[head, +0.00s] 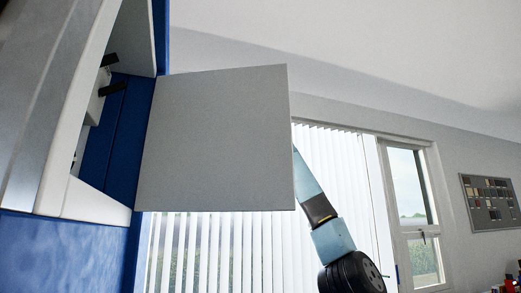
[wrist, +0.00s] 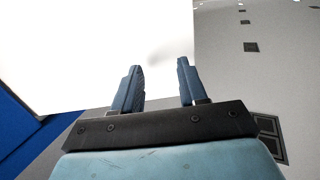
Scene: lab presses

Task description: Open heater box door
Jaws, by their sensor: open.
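The heater box door is a flat, light grey square panel (head: 218,140) in the head view. It stands swung out from the blue side of the heater box (head: 75,130), whose inside shows at the left. My arm rises behind the door's right edge, and the door hides my gripper in the head view. In the wrist view, my gripper (wrist: 160,66) is open, with two blue fingers apart and nothing between them. A bright white surface, seemingly the door (wrist: 80,45), fills the upper left beyond the fingers. I cannot tell whether a finger touches it.
Black fittings (head: 112,88) show inside the box opening. A window with vertical blinds (head: 335,170) and a sample board (head: 490,202) are on the walls behind. The space to the right of the door looks free apart from my arm.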

